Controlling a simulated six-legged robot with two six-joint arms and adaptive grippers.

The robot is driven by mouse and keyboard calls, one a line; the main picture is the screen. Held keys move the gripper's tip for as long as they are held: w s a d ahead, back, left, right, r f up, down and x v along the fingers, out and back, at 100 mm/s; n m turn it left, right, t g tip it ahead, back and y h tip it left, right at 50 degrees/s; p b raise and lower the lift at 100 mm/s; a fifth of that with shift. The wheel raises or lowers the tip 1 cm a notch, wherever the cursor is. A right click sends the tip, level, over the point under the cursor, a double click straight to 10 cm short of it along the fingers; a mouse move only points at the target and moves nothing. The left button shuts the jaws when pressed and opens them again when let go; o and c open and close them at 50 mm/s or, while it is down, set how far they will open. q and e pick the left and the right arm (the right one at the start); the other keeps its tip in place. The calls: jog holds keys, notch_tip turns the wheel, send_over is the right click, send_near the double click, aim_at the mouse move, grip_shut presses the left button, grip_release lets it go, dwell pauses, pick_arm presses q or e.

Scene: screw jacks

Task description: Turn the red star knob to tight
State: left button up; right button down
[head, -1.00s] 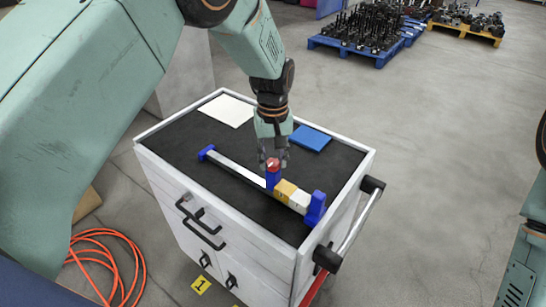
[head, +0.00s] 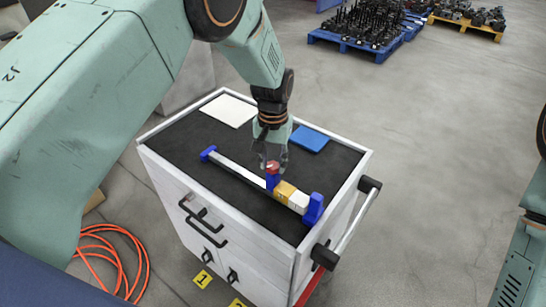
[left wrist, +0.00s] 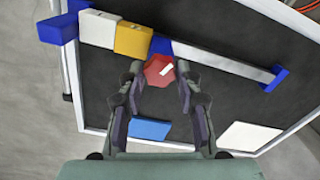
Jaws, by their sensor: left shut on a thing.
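The red star knob (head: 272,166) sits on top of a blue slide block on a pale bar, on the dark top of the cart. In the left wrist view the knob (left wrist: 159,71) shows between the fingertips, with a white mark on its upper face. My left gripper (head: 271,160) points down from above and is shut on the knob, a finger on each side. It also shows in the left wrist view (left wrist: 158,80). The blue block under the knob is partly hidden. Of my right arm only links show at the right edge; its gripper is out of view.
A yellow block (head: 284,191) and a white block (head: 299,201) sit on the bar beside the blue end stop (head: 313,208). A white sheet (head: 229,111) and a blue pad (head: 309,139) lie behind. The cart has a raised rim and a side handle (head: 346,228).

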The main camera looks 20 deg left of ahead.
aim_at(273, 165)
pick_arm(q)
jog(key=shift+m, duration=0.3)
jog(key=o, duration=1.2)
jog(key=shift+c, duration=0.2)
notch_tip(273, 165, up, 12)
